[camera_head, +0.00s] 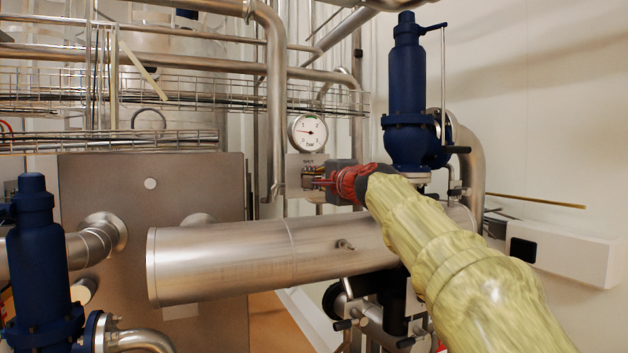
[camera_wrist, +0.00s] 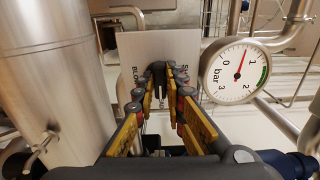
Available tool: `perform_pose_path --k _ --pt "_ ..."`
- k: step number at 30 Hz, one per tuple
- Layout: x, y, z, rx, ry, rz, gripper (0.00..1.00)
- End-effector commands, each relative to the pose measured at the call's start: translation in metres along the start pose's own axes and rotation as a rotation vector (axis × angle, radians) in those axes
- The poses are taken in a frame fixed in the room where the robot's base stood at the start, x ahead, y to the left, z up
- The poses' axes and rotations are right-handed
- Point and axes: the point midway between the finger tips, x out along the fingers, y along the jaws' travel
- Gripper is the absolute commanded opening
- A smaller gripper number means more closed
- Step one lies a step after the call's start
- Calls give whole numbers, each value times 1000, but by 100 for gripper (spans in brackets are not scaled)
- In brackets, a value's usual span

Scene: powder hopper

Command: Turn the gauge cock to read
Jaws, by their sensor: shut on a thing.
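The round pressure gauge (camera_head: 308,132) has a white face. In the wrist view the gauge (camera_wrist: 236,72) shows its red needle between 0 and 1 bar and a green band near 1 to 2. In the head view my gripper (camera_head: 322,182) hides most of the cock.
A large steel pipe (camera_head: 220,262) runs just below my gripper. A blue safety valve (camera_head: 405,90) stands close to the right, and another blue valve (camera_head: 38,260) is at far left. A vertical pipe (camera_head: 276,100) passes left of the gauge.

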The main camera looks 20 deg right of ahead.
Motion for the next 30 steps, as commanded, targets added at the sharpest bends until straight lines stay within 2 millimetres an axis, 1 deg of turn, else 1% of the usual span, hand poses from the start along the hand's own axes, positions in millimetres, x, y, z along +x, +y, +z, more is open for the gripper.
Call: perform_pose_path --k 7,8,17,26,30 --pt "1 2 0 1 -2 3 0" --pt "1 2 0 1 -2 3 12" --pt "0 1 0 1 -1 2 30" --pt "0 0 0 1 0 1 30" --pt "-8 0 0 1 0 0 30"
